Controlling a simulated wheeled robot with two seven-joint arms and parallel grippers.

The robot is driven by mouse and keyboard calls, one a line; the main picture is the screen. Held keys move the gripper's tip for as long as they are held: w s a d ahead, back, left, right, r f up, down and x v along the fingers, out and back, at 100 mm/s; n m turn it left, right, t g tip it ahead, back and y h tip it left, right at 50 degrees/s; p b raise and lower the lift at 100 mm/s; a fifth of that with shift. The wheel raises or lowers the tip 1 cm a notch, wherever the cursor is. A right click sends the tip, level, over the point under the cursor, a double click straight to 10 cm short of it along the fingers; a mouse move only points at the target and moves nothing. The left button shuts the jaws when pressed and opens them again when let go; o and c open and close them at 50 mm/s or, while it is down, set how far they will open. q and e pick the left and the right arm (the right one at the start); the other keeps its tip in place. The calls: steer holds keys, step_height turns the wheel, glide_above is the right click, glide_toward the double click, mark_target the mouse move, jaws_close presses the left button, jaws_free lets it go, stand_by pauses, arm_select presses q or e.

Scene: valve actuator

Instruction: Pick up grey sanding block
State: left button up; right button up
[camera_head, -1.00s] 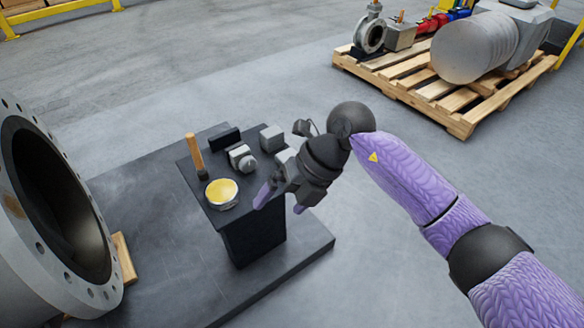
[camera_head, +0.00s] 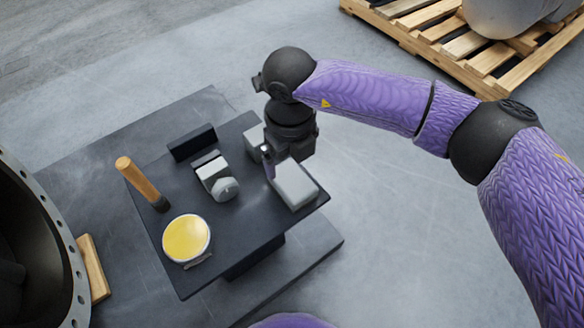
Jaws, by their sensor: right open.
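A light grey block (camera_head: 296,186), which looks like the sanding block, lies at the right edge of the small dark table (camera_head: 228,225). My right gripper (camera_head: 279,168) is open and points down at the far end of this block. One purple finger shows at the block's left side; the other finger is hidden. I cannot tell whether the fingers touch the block. A second grey block (camera_head: 253,139) stands farther back, partly hidden behind the gripper. My left gripper is not in view.
A wooden-handled tool (camera_head: 140,180), a round tin with yellow contents (camera_head: 186,239), a grey and white object with a round end (camera_head: 218,178) and a black block (camera_head: 192,142) stand on the table. A large flanged pipe (camera_head: 50,225) is at left, a pallet (camera_head: 470,45) at upper right.

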mark_target(292, 180)
steer(key=f+b, duration=0.2)
steer(key=f, duration=0.2)
steer(key=f+b, duration=0.3)
steer(key=f, duration=0.1)
steer(key=shift+s+d+f, duration=0.15)
steer(key=shift+s+f, duration=0.05)
steer(key=shift+f, duration=0.05)
steer(key=shift+r, duration=0.3)
steer(key=shift+c, duration=0.9)
steer(key=c, duration=0.7)
steer(key=shift+c, duration=1)
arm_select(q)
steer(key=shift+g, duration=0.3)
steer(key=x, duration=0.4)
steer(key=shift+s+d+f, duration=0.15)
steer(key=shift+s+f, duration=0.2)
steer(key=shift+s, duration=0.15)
